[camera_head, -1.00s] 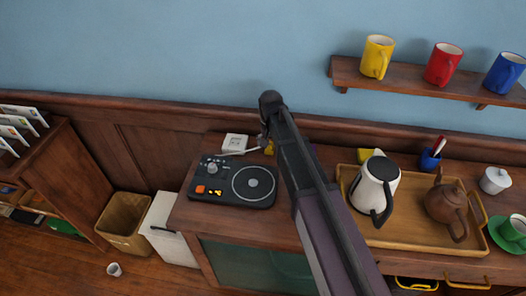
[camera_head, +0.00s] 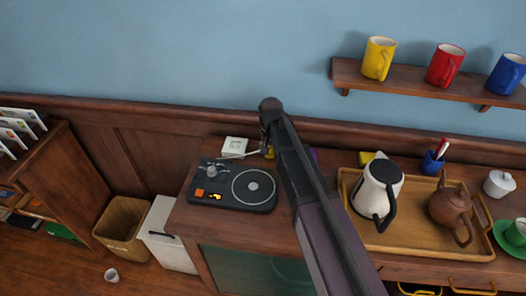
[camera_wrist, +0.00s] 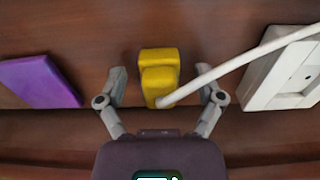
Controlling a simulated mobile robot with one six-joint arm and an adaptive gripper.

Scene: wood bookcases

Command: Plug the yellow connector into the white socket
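The yellow connector (camera_wrist: 158,76) lies on the wooden cabinet top in the wrist view, with a white cable (camera_wrist: 225,68) running from it toward the white socket. In the head view only a bit of the yellow connector (camera_head: 270,153) shows beside my arm. The white socket (camera_wrist: 284,75) is at the right in the wrist view and behind the turntable in the head view (camera_head: 235,146). My gripper (camera_wrist: 167,82) is open, with one finger on each side of the connector. A gap shows on both sides, so it is not gripped.
A purple block (camera_wrist: 40,82) lies left of the connector in the wrist view. The black turntable (camera_head: 234,184) stands in front of the socket. A wooden tray (camera_head: 405,236) with a white kettle (camera_head: 377,188) and a brown teapot (camera_head: 450,205) is to the right.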

